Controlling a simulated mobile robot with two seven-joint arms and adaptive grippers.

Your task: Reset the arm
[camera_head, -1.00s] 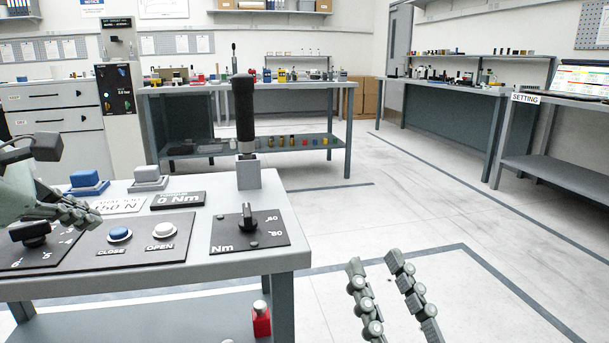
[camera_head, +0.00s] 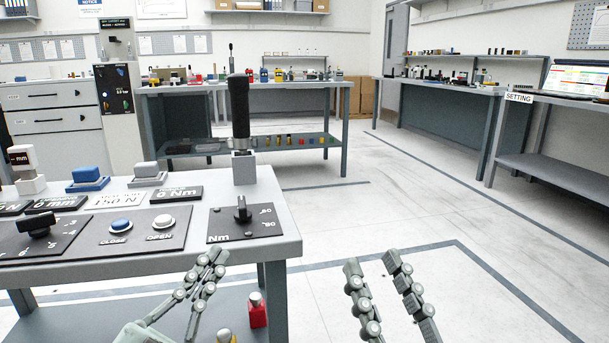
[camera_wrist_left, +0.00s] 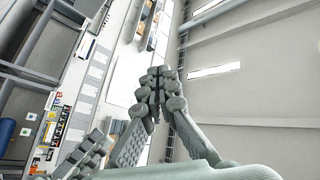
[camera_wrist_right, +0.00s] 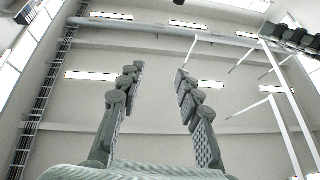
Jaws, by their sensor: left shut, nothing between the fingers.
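My left gripper (camera_head: 217,258) is in front of the grey control bench in the head view, low and beside its front edge. Its fingers are together with nothing between them, and they also show closed in the left wrist view (camera_wrist_left: 160,75). My right gripper (camera_head: 370,265) is to the right of the bench over the floor, pointing up. Its fingers are apart and empty, and the right wrist view (camera_wrist_right: 152,75) shows a clear gap between them.
The control bench (camera_head: 275,245) carries a knob (camera_head: 242,210), a blue CLOSE button (camera_head: 121,225), a white OPEN button (camera_head: 163,221) and an upright black-handled tool (camera_head: 239,110). A red object (camera_head: 257,312) sits on its lower shelf. Open floor lies to the right.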

